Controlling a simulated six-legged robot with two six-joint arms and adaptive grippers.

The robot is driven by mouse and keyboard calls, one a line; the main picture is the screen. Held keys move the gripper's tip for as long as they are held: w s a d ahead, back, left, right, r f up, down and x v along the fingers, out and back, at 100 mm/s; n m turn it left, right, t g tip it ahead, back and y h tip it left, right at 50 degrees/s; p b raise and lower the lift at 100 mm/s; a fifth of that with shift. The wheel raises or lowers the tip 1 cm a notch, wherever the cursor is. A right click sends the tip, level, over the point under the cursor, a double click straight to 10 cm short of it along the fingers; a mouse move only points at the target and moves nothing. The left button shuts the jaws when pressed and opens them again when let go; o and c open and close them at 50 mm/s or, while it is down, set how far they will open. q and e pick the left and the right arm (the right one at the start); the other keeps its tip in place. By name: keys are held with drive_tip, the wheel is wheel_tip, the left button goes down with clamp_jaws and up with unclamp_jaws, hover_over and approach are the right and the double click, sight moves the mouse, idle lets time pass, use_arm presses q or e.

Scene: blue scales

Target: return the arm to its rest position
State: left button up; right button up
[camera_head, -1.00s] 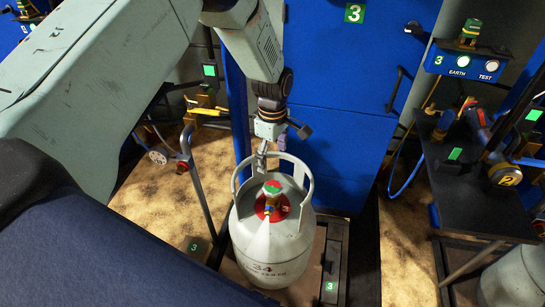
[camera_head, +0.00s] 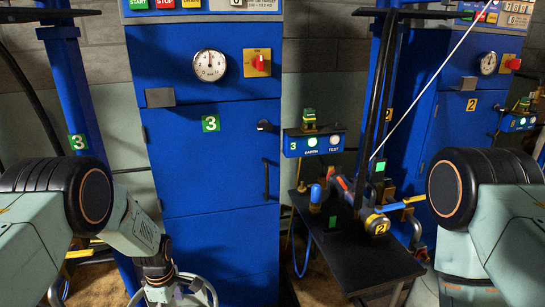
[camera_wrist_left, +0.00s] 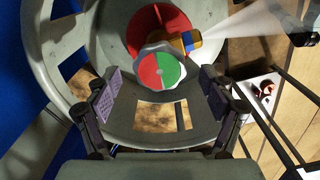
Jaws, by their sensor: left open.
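My left arm comes down from the left in the head view, and its left gripper (camera_head: 163,296) sits at the bottom edge beside the handle ring (camera_head: 203,284) of the gas cylinder. The rest of the cylinder is below the picture. In the left wrist view the left gripper (camera_wrist_left: 159,98) is open, with one purple-padded finger on each side. Between and just beyond the fingers is a red and green valve knob (camera_wrist_left: 158,72) on the grey cylinder (camera_wrist_left: 66,122). A white jet leaves the yellow and blue outlet. My right arm shows at right; its gripper is out of view.
A blue cabinet (camera_head: 212,165) marked 3 carries a round gauge (camera_head: 209,65) and a red switch. A black side table (camera_head: 355,262) stands right of it, with an earth/test box (camera_head: 315,142) behind. A second blue cabinet marked 2 stands at the right.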

use_arm(q)
drive_tip(key=shift+f, duration=0.4)
drive_tip(key=shift+r, duration=0.1)
